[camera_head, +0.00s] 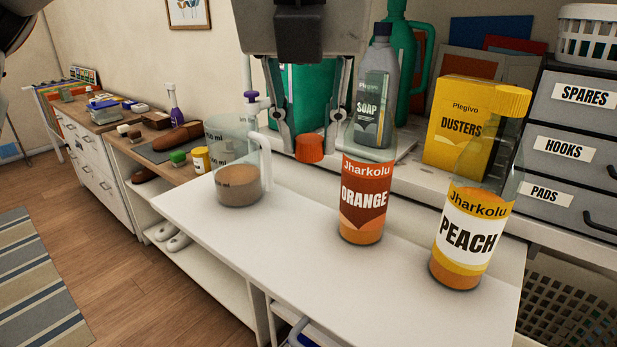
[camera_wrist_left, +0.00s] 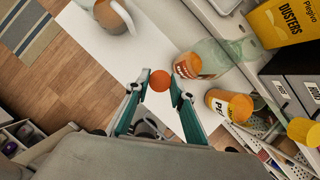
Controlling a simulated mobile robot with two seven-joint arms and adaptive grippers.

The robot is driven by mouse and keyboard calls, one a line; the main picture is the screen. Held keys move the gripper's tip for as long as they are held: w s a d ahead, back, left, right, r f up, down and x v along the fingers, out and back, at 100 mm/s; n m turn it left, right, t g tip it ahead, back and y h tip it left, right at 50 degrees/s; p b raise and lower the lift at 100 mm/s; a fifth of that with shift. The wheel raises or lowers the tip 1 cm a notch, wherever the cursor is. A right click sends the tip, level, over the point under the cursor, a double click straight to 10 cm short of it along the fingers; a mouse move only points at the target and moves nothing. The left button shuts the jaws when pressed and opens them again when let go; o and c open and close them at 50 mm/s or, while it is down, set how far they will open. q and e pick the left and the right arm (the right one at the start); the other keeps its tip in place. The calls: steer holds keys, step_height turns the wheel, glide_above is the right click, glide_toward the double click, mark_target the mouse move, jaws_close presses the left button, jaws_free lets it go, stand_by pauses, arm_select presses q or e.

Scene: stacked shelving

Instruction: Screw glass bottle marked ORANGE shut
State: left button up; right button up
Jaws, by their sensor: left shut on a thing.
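The glass bottle marked ORANGE (camera_head: 365,196) stands upright on the white tabletop, with orange contents low inside and clear glass above its label. In the left wrist view the bottle (camera_wrist_left: 205,62) is right of the gripper, its clear upper part overlapping the white surface. My left gripper (camera_head: 309,146) is shut on an orange cap (camera_head: 310,150), which also shows between the fingertips in the left wrist view (camera_wrist_left: 160,80). The cap is apart from the bottle, to its left in the head view. The bottle's mouth is hard to make out against the things behind. My right gripper is out of view.
A capped bottle marked PEACH (camera_head: 468,238) stands to the right of the ORANGE bottle. A clear measuring jug (camera_head: 238,185) with brown contents stands left. Behind are a grey SOAP bottle (camera_head: 374,105) and a yellow DUSTERS box (camera_head: 462,125). The front of the tabletop (camera_head: 310,275) is clear.

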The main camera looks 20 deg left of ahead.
mark_target(309, 141)
arm_select(q)
steer(key=shift+r, duration=2.25)
